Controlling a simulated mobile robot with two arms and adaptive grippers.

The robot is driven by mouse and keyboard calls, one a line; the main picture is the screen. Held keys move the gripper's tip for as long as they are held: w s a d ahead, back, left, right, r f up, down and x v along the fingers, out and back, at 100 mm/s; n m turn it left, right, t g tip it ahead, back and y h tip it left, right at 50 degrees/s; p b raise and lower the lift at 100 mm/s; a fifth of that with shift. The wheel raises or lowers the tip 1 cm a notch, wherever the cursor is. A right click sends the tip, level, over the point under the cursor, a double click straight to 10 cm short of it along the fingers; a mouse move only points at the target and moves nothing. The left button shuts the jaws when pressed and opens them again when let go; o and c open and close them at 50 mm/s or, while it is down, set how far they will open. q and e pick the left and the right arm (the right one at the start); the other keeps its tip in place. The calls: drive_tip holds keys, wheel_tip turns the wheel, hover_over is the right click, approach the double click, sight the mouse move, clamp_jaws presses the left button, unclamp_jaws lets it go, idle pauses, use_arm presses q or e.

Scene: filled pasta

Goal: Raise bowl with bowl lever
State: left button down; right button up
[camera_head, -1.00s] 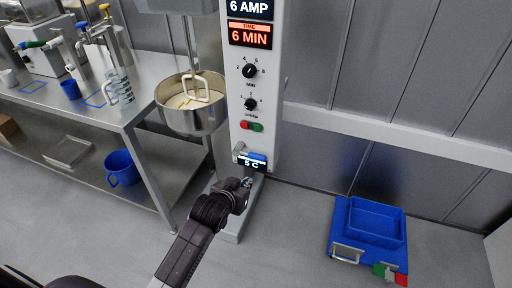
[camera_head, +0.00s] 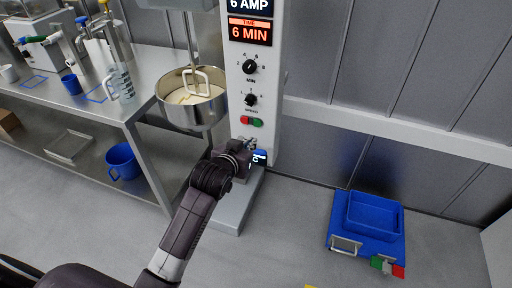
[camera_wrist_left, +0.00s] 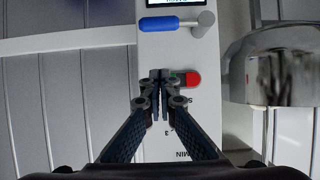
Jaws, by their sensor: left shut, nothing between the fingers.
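The bowl lever (camera_head: 260,157) has a blue grip and sits low on the white mixer column. It also shows at the top of the left wrist view (camera_wrist_left: 160,24), its blue grip horizontal on a grey arm. The steel mixing bowl (camera_head: 196,116) hangs under the mixer head with pale dough and a hook in it. My left gripper (camera_head: 249,144) is in front of the column at lever height, hiding part of the lever and label. In the left wrist view its fingertips (camera_wrist_left: 159,76) are together and empty, apart from the grip. My right gripper is out of view.
Red and green buttons (camera_head: 251,121) and two dials are above the lever on the column (camera_head: 270,90). A steel table (camera_head: 120,108) stands at left with a jug and blue cup. A blue crate (camera_head: 374,217) lies on the floor at right. Floor between is clear.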

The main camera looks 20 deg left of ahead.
use_arm(q)
drive_tip(key=w+f+p, duration=0.1)
drive_tip(key=w+f, duration=0.3)
drive_tip(key=f, duration=0.2)
drive_tip(key=shift+w+d+f, duration=0.15)
drive_tip(key=shift+w+f, duration=0.2)
drive_tip(key=shift+w, duration=0.05)
